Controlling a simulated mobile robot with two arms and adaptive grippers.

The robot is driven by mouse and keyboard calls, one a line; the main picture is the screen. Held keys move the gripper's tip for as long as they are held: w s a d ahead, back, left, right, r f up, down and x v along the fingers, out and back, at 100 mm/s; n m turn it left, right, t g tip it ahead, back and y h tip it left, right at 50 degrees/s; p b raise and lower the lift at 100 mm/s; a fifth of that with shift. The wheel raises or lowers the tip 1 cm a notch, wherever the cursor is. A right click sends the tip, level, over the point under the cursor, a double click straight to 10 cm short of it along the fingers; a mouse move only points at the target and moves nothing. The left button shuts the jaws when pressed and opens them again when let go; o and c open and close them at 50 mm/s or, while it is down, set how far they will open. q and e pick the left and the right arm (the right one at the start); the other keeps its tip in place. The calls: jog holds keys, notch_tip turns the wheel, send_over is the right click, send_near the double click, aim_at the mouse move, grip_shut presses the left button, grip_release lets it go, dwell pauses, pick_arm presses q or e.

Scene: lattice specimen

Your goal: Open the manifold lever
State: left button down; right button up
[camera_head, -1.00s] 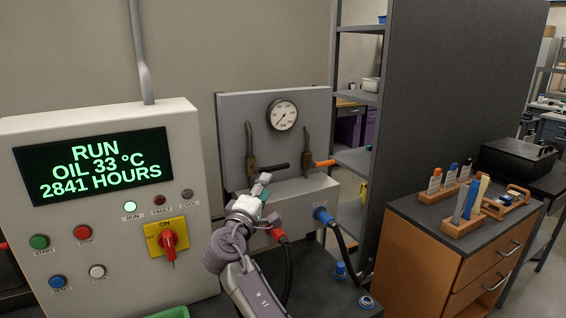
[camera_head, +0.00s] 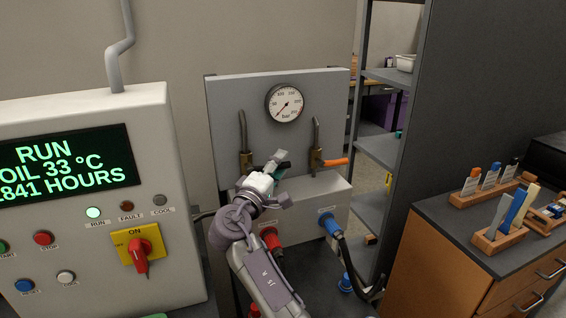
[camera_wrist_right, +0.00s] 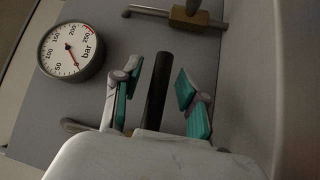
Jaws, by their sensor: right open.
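The manifold is a grey panel (camera_head: 225,95) with a round gauge (camera_head: 285,103) and two brass valves. The left valve (camera_head: 246,161) has a black lever, mostly hidden behind my right gripper in the head view. The right valve (camera_head: 316,160) has an orange lever (camera_head: 336,162) pointing right. My right gripper (camera_head: 277,164) is in front of the black lever. In the right wrist view, its open teal-padded jaws (camera_wrist_right: 158,78) stand on either side of the black lever (camera_wrist_right: 157,90), with gaps visible. My left gripper is out of view.
A control cabinet (camera_head: 185,240) with a lit display stands at left. Below the valves, a box carries red (camera_head: 271,238) and blue (camera_head: 330,224) hose couplings. A shelf rack (camera_head: 385,150) and a wooden drawer unit (camera_head: 440,255) stand at right.

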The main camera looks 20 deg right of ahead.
jog(key=shift+s+a, duration=0.1)
grip_shut()
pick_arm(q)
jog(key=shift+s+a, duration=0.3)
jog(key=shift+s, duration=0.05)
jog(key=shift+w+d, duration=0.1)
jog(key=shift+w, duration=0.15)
